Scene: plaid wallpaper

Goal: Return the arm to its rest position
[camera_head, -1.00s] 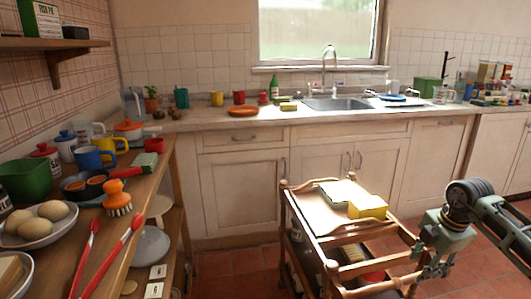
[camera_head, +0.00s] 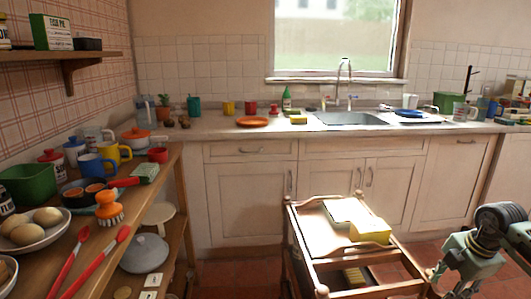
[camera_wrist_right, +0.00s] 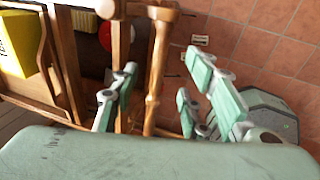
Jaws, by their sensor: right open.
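My right arm comes in from the right edge in the head view, and its green-grey gripper (camera_head: 440,280) hangs beside the right side of the wooden trolley (camera_head: 335,276). In the right wrist view my right gripper (camera_wrist_right: 155,110) has its green fingers spread apart. A wooden post of the trolley (camera_wrist_right: 157,70) shows between the fingers in that picture; I cannot tell how far it is from them. Nothing is held. My left gripper is not in view.
On the trolley top lie a yellow box (camera_head: 370,230) and a pale sponge-like block (camera_head: 343,211). A sink counter (camera_head: 220,125) runs along the back. Red tiled floor (camera_head: 235,275) is free left of the trolley.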

